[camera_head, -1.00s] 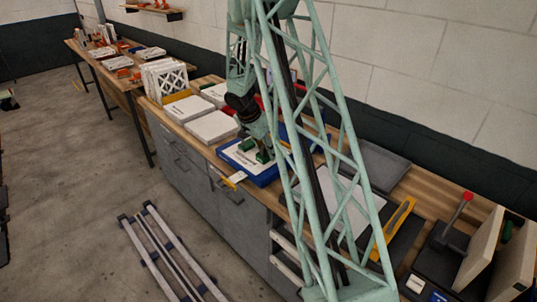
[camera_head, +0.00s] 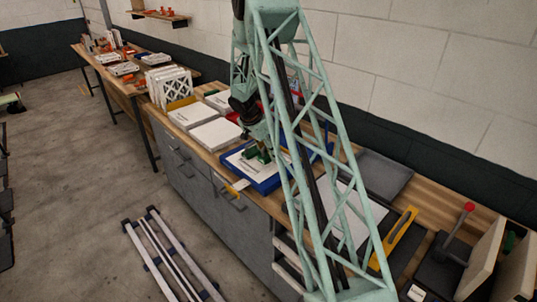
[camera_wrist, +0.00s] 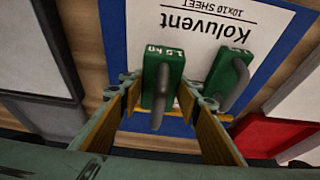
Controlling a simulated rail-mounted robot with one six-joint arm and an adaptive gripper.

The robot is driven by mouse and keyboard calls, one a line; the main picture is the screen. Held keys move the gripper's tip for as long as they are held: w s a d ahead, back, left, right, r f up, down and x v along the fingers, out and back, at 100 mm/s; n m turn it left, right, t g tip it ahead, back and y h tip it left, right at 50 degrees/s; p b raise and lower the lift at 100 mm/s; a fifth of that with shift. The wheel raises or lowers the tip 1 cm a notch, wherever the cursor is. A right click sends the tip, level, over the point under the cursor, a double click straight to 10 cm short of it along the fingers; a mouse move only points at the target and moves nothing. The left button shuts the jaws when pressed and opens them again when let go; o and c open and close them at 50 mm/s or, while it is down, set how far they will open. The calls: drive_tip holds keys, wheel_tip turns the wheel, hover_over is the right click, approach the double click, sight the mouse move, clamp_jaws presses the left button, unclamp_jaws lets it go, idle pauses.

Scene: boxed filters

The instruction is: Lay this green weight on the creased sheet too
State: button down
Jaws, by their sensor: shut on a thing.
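My gripper (camera_wrist: 165,92) is shut on a green weight (camera_wrist: 162,70) with a grey handle and "1.5 kg" on its end. In the wrist view this weight stands over the lower part of a white sheet (camera_wrist: 165,25) printed "Koluvent 10x10 SHEET". I cannot tell whether it touches the sheet. A second green weight (camera_wrist: 222,68) with a grey handle stands to its right on the sheet. The sheet lies in a blue tray (camera_wrist: 112,22). In the head view my gripper (camera_head: 258,152) is low over the blue tray (camera_head: 266,186); creases cannot be made out.
White boxed filters (camera_head: 215,134) lie left of the tray, and upright white filters (camera_head: 172,86) stand beyond. A red box (camera_wrist: 268,135) is close by. Right of my arm are a dark grey slab (camera_head: 382,172), a yellow-handled tool (camera_head: 398,232) and a red-knobbed lever (camera_head: 469,206).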

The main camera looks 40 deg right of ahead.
drive_tip(key=shift+f+p, duration=0.45)
drive_tip(key=shift+f, duration=1.2)
drive_tip(key=shift+f, duration=0.1)
drive_tip(key=c, duration=2)
unclamp_jaws()
drive_tip(key=shift+f, duration=0.1)
drive_tip(key=shift+r, duration=0.2)
drive_tip(key=shift+b+v, duration=0.75)
drive_tip(key=shift+v, duration=5.15)
drive_tip(key=shift+a, duration=0.1)
